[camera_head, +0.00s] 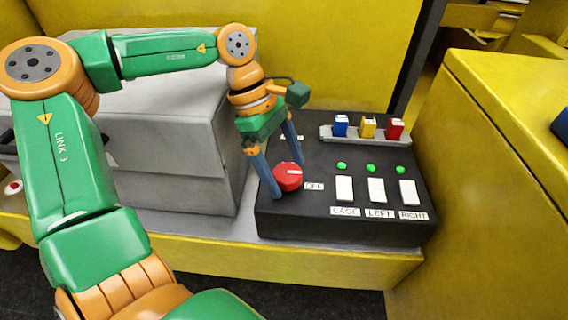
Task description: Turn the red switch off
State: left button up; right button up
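The red switch (288,178) is a round knob on the left part of a black control panel (310,215). The white mark on its face points right, toward the OFF label (314,186). My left gripper (288,179) reaches down over the knob with its two blue fingers spread apart, one at the near left side and one at the far right side. Its fingers look open around the knob; I cannot tell whether they touch it. My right gripper is not in view.
The panel's right side has white rocker switches (376,190), green lights (371,168) and a rail (330,133) with blue, yellow and red blocks. A grey box (180,165) stands left of the panel. A yellow wall (500,150) bounds the right.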

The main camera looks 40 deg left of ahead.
aim_at(294, 175)
pick_arm(q)
notch_tip(294, 175, up, 3)
jog(key=shift+r+b, duration=0.15)
jog(key=shift+b, duration=0.25)
jog(key=s+d+r+b, duration=0.4)
jog(key=s+d+r, duration=0.3)
jog(key=s+r, duration=0.2)
jog(key=s, duration=0.2)
jog(key=shift+s+d+r, duration=0.25)
jog(key=shift+s+r, duration=0.1)
jog(key=shift+s, duration=0.05)
